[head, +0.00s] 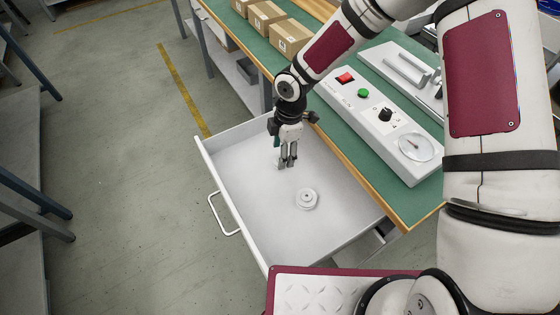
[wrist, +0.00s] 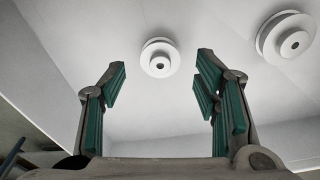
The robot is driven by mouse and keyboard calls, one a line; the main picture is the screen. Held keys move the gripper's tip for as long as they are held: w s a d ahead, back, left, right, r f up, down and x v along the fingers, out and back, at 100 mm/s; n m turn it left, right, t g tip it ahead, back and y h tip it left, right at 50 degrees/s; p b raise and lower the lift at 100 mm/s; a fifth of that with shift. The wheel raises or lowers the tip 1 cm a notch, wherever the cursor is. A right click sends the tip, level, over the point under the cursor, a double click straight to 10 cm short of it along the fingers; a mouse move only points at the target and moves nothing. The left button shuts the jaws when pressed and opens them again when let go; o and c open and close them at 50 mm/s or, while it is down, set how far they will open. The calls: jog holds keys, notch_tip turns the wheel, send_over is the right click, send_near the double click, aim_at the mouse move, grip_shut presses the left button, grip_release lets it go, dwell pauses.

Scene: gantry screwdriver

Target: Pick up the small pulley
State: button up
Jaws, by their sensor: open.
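The small pulley (wrist: 159,58) is a white flanged disc with a dark centre hole. It lies on the drawer floor, and in the wrist view it shows between and beyond my fingertips. A larger white pulley (wrist: 285,38) lies to its right; it also shows in the head view (head: 306,199). My gripper (head: 287,163) hangs pointing down over the open drawer (head: 245,160), left of and behind the larger pulley. In the wrist view my gripper (wrist: 161,75) is open and empty, its green pads apart. In the head view the small pulley is mostly or wholly hidden by the gripper.
The drawer's walls surround the pulleys, with a handle (head: 225,215) at its front. The green workbench (head: 345,140) is right of the drawer and bears a control box (head: 380,120) and cardboard boxes (head: 288,36). The rest of the drawer floor looks bare.

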notch_tip(320, 180, down, 3)
jog(key=shift+a+f, duration=0.1)
jog(key=shift+a, duration=0.05)
jog(key=c, duration=1.1)
